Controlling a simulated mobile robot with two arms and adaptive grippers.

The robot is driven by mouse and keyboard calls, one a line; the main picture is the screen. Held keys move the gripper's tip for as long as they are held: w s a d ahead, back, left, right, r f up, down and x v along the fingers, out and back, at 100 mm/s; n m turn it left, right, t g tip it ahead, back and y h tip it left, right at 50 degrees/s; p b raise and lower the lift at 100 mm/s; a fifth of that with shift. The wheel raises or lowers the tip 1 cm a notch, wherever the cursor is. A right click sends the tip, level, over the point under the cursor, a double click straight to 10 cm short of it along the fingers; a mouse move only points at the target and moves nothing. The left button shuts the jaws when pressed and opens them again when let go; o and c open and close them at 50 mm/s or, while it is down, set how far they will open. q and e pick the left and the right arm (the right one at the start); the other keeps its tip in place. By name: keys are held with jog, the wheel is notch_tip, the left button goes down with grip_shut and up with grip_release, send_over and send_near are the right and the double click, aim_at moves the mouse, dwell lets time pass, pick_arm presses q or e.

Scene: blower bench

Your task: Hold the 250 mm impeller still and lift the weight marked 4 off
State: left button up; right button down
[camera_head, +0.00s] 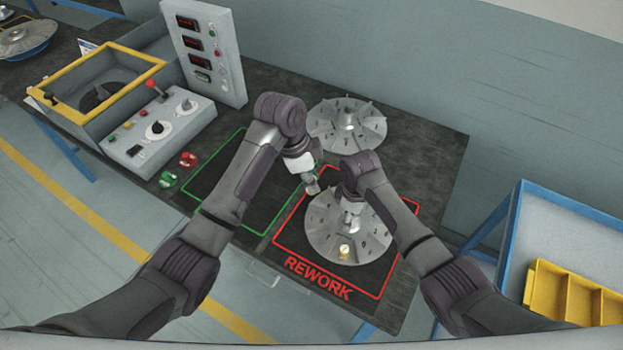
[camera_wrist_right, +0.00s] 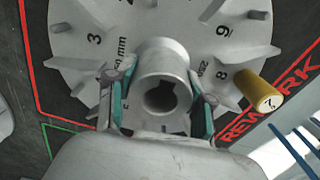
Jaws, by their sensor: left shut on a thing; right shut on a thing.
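The 250 mm impeller (camera_head: 322,236), a grey bladed disc with numbered sectors, lies inside the red REWORK outline. In the right wrist view the disc (camera_wrist_right: 72,22) shows "mm" lettering beside its hub (camera_wrist_right: 165,65). My right gripper (camera_wrist_right: 160,108) has its fingers on either side of that hub and is shut on it. My left gripper (camera_head: 312,189) is shut at the disc's upper-left edge, with a small brass-coloured piece, seemingly a weight, at its tips; its mark cannot be read. Another brass weight (camera_head: 344,252) stands on the disc, near number 8 in the wrist view (camera_wrist_right: 262,91).
A second bladed impeller (camera_head: 347,122) lies behind, near the wall. A green outline (camera_head: 207,204) marks bare bench at left. Red (camera_head: 188,159) and green (camera_head: 168,180) small items lie beside the control box (camera_head: 160,135). A yellow bin (camera_head: 575,295) stands at right.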

jog(key=shift+s+f, duration=0.2)
jog(key=shift+c, duration=1.8)
grip_release()
jog(key=shift+w, duration=0.15)
jog(key=shift+r, duration=0.1)
notch_tip(320, 180, up, 12)
